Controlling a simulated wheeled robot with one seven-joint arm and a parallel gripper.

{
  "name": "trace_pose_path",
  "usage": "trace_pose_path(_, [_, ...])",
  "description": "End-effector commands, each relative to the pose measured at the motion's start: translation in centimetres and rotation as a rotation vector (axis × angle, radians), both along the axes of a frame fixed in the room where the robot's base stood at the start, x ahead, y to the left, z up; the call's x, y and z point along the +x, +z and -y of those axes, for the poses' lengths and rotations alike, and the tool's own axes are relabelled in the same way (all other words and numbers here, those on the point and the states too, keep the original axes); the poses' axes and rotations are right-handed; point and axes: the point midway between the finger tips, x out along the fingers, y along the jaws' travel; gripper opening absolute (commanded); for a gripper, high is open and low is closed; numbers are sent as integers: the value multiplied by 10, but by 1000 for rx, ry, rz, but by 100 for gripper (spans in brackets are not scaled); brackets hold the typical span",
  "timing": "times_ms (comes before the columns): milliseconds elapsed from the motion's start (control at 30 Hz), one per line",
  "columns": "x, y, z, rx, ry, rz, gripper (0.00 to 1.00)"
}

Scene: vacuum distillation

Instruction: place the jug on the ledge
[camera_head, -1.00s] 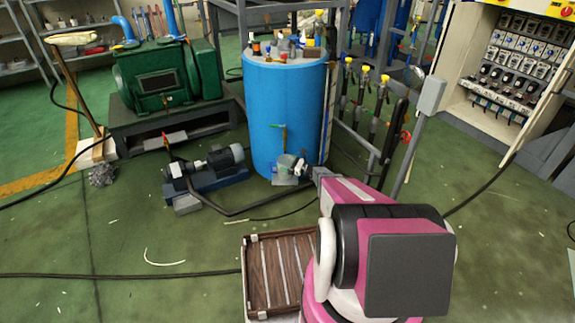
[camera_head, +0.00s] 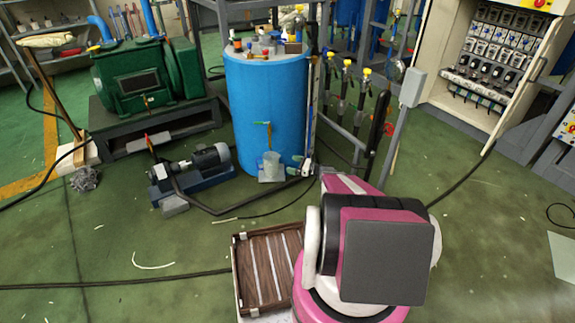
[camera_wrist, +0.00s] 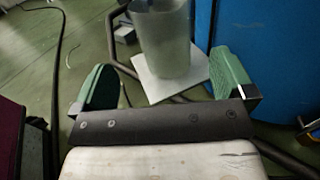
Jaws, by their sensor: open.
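The jug (camera_head: 271,165) is a translucent, pale vessel standing upright at the foot of the blue drum. It stands on a small white plate-like ledge (camera_wrist: 200,70), which shows around its base in the wrist view. In that view the jug (camera_wrist: 165,38) is ahead of my gripper (camera_wrist: 162,62), lined up between the two green fingers, its top cut off by the frame. My gripper is open and empty. In the head view my gripper (camera_head: 308,168) is small and partly hidden by my arm, to the right of the jug and apart from it.
The blue drum (camera_head: 265,110) rises right behind the jug, with bottles on its top. A pump (camera_head: 195,170) with a dark pipe lies to the left. A wooden slatted tray (camera_head: 268,270) is near my base. Grey posts stand to the right.

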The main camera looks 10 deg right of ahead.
Motion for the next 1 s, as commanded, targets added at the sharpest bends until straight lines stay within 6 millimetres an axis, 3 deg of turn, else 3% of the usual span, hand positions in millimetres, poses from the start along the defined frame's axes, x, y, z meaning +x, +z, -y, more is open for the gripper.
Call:
trace_pose_path(133, [-14, 15, -14, -70, 47, 23, 100])
trace_pose_path(267, [-40, 42, -48, -232, 159, 81, 100])
trace_pose_path(467, [-103, 92, -102, -583, 428, 238, 100])
trace_pose_path(600, [-157, 128, -127, -853, 668, 387, 100])
trace_pose_path(800, [-234, 181, -136, -1216, 1049, 616, 100])
trace_pose_path(1000, [-288, 229, -124, -1488, 1401, 803, 100])
